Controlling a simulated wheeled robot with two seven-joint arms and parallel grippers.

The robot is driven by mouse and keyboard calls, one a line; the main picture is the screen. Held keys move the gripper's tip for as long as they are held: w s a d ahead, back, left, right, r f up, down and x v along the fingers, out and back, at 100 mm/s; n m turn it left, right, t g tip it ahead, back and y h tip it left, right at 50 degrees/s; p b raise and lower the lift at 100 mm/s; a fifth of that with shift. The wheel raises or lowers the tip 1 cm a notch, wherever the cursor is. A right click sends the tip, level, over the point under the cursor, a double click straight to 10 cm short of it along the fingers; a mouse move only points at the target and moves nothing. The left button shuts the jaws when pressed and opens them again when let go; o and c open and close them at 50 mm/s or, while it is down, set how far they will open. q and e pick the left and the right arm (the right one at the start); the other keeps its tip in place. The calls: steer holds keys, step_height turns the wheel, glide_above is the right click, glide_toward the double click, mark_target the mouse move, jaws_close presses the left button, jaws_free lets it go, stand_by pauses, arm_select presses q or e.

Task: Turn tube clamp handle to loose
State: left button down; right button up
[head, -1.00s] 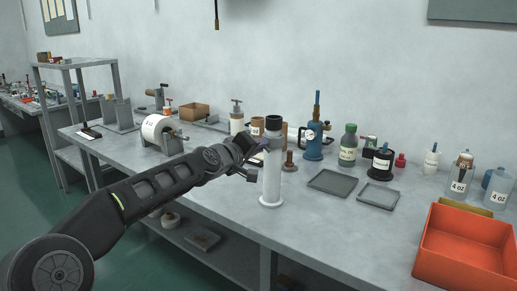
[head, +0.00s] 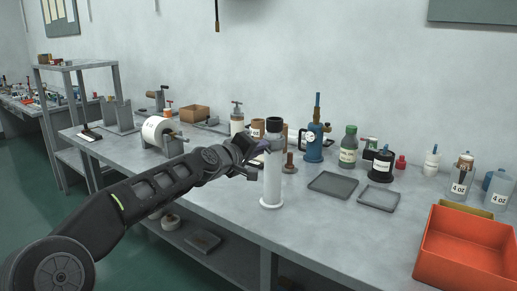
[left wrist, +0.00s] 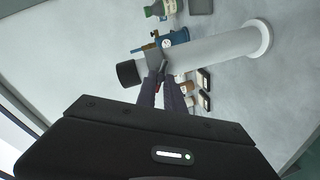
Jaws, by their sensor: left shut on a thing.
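A white upright tube (head: 272,181) with a dark top (head: 274,124) stands on a round foot on the grey bench. It lies sideways in the left wrist view (left wrist: 215,48), with a grey clamp collar (left wrist: 154,59) below its black end. My left gripper (head: 262,147) is beside the upper tube at collar height. In the left wrist view my fingers (left wrist: 161,80) are close together at the collar, shut on the small clamp handle, which they mostly hide. A bit of red shows between them. I cannot tell the handle's exact angle. My right gripper is not in view.
Behind the tube stand a blue device (head: 315,138), a green-capped bottle (head: 348,146) and a dark jar (head: 381,167). Two grey trays (head: 332,184) and an orange bin (head: 464,252) are on the right. A white roll (head: 158,131) is on the left. The bench front is clear.

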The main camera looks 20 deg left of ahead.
arm_select(q)
steer(key=shift+d+f, duration=0.1)
steer(key=shift+f, duration=0.1)
stand_by(0.5)
steer(key=c, duration=1.7)
jaws_free()
steer(key=shift+w, duration=0.1)
steer(key=shift+o, duration=0.9)
steer(key=shift+r, duration=0.1)
steer(key=b+v, duration=0.4)
steer(key=v, duration=0.4)
steer(key=shift+o, duration=0.4)
